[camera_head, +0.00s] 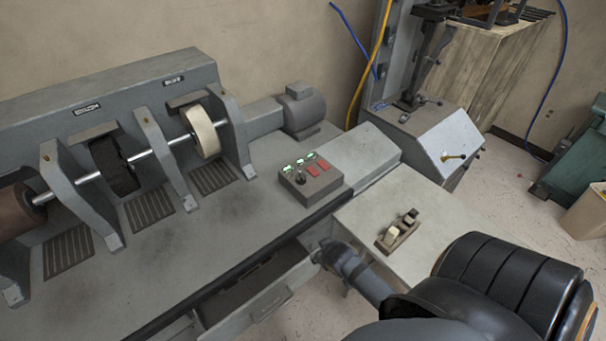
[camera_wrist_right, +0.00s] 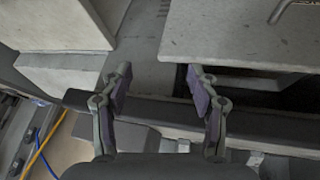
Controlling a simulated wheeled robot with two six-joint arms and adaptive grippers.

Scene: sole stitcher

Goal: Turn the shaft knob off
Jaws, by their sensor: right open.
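A small control box (camera_head: 325,190) sits on the grey machine bench in the head view. The dark round knob (camera_head: 300,178) is on its left part, near small green-lit labels and red switches (camera_head: 318,167). The knob's exact setting is too small to read. My right gripper (camera_head: 322,256) is below the box, near the bench's front edge and apart from the knob. In the right wrist view my right gripper (camera_wrist_right: 160,84) is open with nothing between its fingers. I cannot make out the knob in that view. My left gripper is out of view.
A shaft (camera_head: 155,153) with wheels and brackets runs along the bench, with a motor (camera_head: 302,110) at its end. A side table (camera_head: 440,215) holds a small wooden tool (camera_head: 399,232). The bench's dark front rail (camera_head: 230,277) lies near my right gripper.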

